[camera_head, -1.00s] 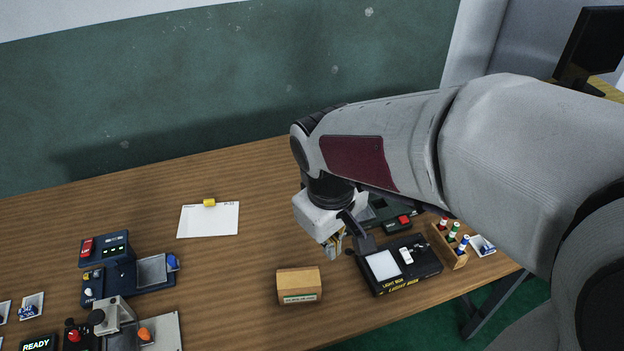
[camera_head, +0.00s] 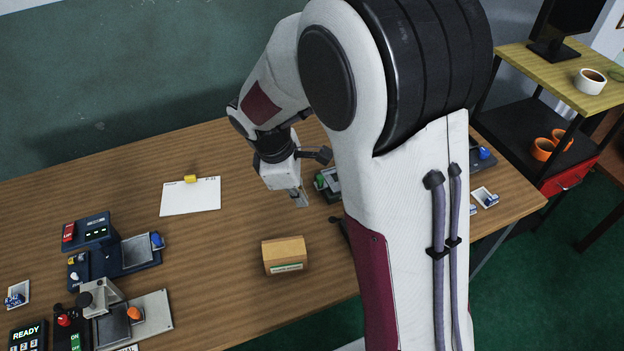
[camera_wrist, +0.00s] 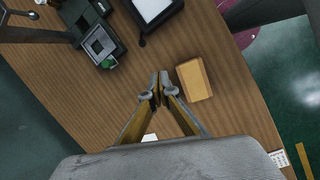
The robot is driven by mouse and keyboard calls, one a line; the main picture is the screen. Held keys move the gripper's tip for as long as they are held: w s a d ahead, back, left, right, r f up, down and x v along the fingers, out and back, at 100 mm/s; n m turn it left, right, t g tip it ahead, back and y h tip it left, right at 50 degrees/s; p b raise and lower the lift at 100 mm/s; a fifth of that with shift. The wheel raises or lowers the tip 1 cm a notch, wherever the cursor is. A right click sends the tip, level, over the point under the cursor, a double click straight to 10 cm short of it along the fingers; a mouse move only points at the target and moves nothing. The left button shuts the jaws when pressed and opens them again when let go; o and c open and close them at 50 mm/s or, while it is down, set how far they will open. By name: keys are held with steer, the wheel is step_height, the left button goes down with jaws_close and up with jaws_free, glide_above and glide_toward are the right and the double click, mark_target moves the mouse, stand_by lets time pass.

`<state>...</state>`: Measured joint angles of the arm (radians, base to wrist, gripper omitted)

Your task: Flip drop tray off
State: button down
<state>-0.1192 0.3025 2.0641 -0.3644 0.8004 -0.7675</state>
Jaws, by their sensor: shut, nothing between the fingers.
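No part is legibly marked as the drop tray. My gripper (camera_head: 299,197) is far right of these units, above the table. In the wrist view my gripper (camera_wrist: 159,86) is shut and empty.
A wooden box (camera_head: 285,256) stands near my gripper. A clipped paper (camera_head: 190,196) lies to the left, with bare table between. A READY display (camera_head: 27,336) is at the front left. My arm hides much of the right side. The light box (camera_wrist: 152,8) shows in the wrist view.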

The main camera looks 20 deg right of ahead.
steer(key=w+d+f+n+t, duration=0.1)
steer(key=w+n, duration=0.7)
steer(key=n, duration=0.2)
steer(key=shift+t+h, duration=0.3)
steer(key=shift+h, duration=0.1)
glide_toward(317, 188)
steer(key=f, duration=0.1)
steer(key=a+f, duration=0.1)
steer(key=f, duration=0.1)
steer(key=s+a+f, duration=0.1)
steer(key=shift+f, duration=0.35)
steer(key=shift+w+d+r, duration=0.15)
steer(key=shift+w+d, duration=0.4)
steer(key=shift+d, duration=0.35)
steer(key=shift+w+d, duration=0.4)
steer(key=shift+d, duration=0.4)
steer(key=shift+d, duration=0.1)
